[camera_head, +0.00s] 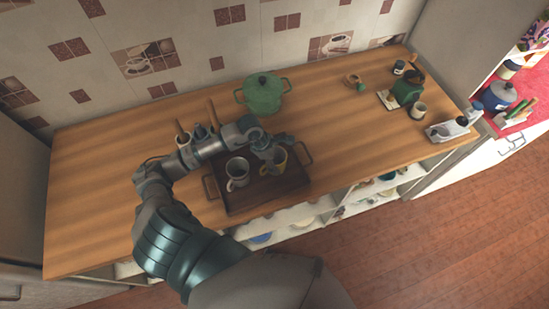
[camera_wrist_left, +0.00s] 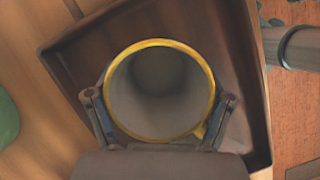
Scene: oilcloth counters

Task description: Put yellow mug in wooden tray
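The yellow mug (camera_head: 280,159) is over the right part of the dark wooden tray (camera_head: 262,193). In the left wrist view, the mug (camera_wrist_left: 160,92) shows its yellow rim and grey inside, opening toward the camera. My left gripper (camera_head: 267,152) has one finger on each side of the mug, close against its wall; it also shows in the left wrist view (camera_wrist_left: 160,118). The tray (camera_wrist_left: 240,70) surrounds the mug in that view. I cannot tell whether the mug's base touches the tray floor. My right gripper is not in view.
A whitish mug (camera_head: 237,174) stands in the tray left of the yellow one. A green pot (camera_head: 262,95) stands behind the tray. A green item (camera_head: 406,92), a small cup (camera_head: 418,110) and jars sit at the counter's right. The left counter is clear.

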